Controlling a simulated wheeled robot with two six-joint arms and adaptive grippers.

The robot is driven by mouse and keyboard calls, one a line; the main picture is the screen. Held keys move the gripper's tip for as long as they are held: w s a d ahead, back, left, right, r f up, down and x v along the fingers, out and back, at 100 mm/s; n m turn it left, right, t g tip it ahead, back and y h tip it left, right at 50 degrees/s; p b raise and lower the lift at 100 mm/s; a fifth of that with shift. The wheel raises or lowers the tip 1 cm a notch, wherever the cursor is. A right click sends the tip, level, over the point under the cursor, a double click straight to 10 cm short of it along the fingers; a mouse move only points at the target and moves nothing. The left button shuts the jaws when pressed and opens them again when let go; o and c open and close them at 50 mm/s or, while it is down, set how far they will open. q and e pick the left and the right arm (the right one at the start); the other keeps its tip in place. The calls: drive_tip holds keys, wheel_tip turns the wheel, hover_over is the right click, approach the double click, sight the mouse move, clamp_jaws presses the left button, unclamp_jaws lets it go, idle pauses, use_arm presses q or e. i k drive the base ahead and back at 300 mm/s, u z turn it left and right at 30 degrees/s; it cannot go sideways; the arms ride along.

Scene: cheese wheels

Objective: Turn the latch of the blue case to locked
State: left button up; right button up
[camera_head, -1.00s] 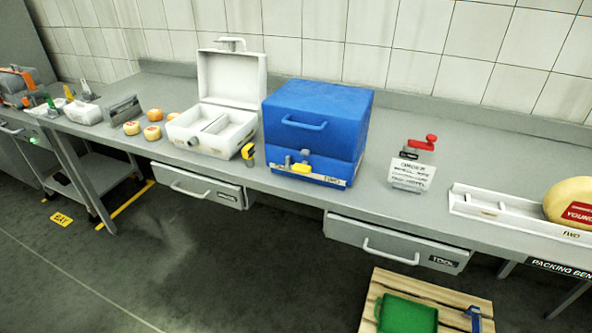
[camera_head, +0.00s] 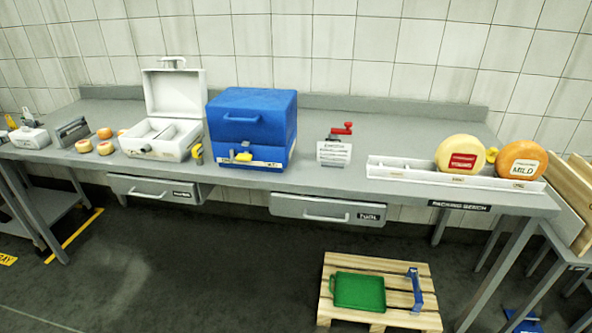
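The blue case (camera_head: 253,112) stands shut on the grey bench, left of the middle of the head view. Its handle is on the upper front. Its yellow latch (camera_head: 243,157) sits low on the front, by a small grey part and a pale label strip. The latch's lever seems to lie roughly level; I cannot tell from here whether it is locked. Neither of my grippers shows in the head view.
An open white case (camera_head: 172,98) stands left of the blue case. A sign with a red-handled device (camera_head: 341,130) stands right of it. A white tray (camera_head: 395,174) holds cheese wheels farther right. Drawers (camera_head: 328,209) hang under the bench. A pallet (camera_head: 410,317) lies on the floor.

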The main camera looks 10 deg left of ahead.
sight(245, 157)
drive_tip(key=z, duration=0.75)
drive_tip(key=i, duration=0.7)
drive_tip(key=u, duration=0.05)
